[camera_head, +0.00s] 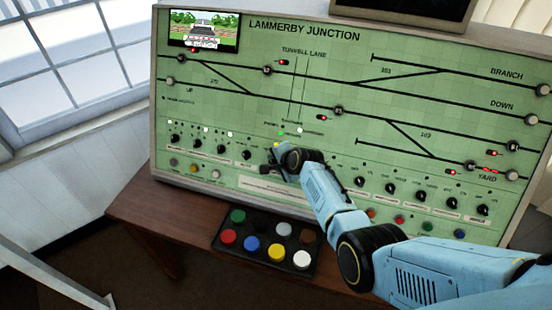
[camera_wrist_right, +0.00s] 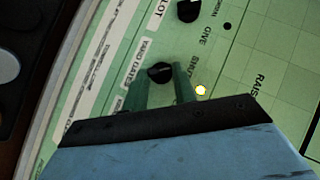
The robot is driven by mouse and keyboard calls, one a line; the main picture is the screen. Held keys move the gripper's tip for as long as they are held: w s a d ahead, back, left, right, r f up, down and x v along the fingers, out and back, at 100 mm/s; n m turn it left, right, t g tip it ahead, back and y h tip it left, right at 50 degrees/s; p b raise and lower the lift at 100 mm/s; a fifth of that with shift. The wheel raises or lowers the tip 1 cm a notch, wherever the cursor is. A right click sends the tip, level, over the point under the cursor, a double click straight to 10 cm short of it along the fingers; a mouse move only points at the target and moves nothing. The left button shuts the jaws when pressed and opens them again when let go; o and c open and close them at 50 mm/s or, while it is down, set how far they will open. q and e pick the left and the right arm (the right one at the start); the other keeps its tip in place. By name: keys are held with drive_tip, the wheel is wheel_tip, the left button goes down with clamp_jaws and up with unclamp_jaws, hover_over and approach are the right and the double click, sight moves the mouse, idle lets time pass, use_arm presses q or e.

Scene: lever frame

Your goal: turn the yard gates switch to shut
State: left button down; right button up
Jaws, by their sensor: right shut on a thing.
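The yard gates switch is a small black knob (camera_wrist_right: 158,69) on the green panel, beside a white label reading "YARD GATES" (camera_wrist_right: 129,62). My right gripper (camera_wrist_right: 163,77) has its two green fingers on either side of this knob and is shut on it. Which way the knob points is hard to tell. A lamp (camera_wrist_right: 201,90) by the fingers is lit pale yellow, close to lettering that seems to read "SHUT". In the head view my right gripper (camera_head: 285,160) reaches the panel's lower middle and hides the switch. My left gripper is not in view.
The Lammerby Junction panel (camera_head: 300,85) stands on a brown table (camera_head: 150,225). Rows of other knobs lie left and right of my gripper, and another black knob (camera_wrist_right: 188,9) is close by. A black tray of coloured buttons (camera_head: 225,250) sits in front.

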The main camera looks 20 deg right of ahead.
idle(0.3)
drive_tip(key=o, duration=1)
drive_tip(key=shift+a, duration=0.1)
drive_tip(key=shift+s+r+p, duration=0.35)
drive_tip(key=shift+r+p, duration=0.1)
drive_tip(key=p+v, duration=0.3)
drive_tip(key=v, duration=0.9)
drive_tip(key=shift+s+r, duration=0.1)
